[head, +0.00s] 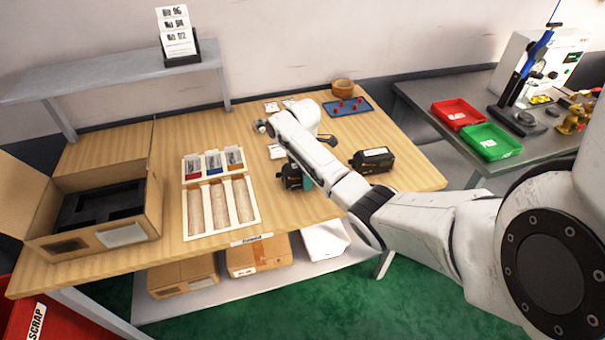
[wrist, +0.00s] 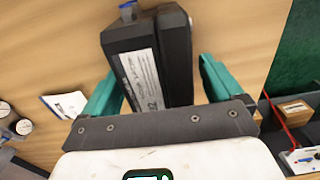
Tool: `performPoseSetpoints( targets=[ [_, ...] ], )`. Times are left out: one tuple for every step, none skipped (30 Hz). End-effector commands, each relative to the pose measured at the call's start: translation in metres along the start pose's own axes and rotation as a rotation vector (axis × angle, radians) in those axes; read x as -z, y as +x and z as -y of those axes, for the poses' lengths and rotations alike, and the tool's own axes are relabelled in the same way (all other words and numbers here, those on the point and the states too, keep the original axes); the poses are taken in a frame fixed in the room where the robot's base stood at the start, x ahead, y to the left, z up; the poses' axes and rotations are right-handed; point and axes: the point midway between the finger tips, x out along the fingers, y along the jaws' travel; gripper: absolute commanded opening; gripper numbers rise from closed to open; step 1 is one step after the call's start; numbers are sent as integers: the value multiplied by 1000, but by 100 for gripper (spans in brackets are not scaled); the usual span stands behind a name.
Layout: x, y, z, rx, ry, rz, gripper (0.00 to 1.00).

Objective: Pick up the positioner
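A black box-shaped positioner with a white label (wrist: 145,78) fills the middle of the wrist view, a small blue part at its far end. In the head view it shows as a dark body (head: 290,177) on the wooden table, partly hidden by my arm. My gripper (wrist: 162,72) is open, with one teal finger on each side of the positioner. A narrow gap shows at the right finger; contact at the left finger is unclear. A second black unit with a label (head: 373,160) stands on the table to the right of my gripper.
An open cardboard box with black foam (head: 105,205) stands on the left of the table. A parts tray (head: 252,212) lies beside it. A blue tray (head: 347,107) and a round wooden bowl (head: 343,86) are at the back. Red (head: 458,113) and green (head: 491,141) bins sit on the grey bench.

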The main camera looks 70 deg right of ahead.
Motion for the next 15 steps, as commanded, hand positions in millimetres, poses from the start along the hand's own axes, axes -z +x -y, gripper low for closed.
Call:
performPoseSetpoints(
  targets=[
    [0,0,0,0,0,0,90],
    [0,0,0,0,0,0,87],
    [0,0,0,0,0,0,83],
    [0,0,0,0,0,0,80],
    [0,0,0,0,0,0,77],
    [0,0,0,0,0,0,74],
    [0,0,0,0,0,0,71],
    [0,0,0,0,0,0,68],
    [0,0,0,0,0,0,64],
    [0,0,0,0,0,0,61],
    [0,0,0,0,0,0,58],
    [0,0,0,0,0,0,54],
    [0,0,0,0,0,0,52],
    [0,0,0,0,0,0,49],
    [0,0,0,0,0,0,45]
  ],
)
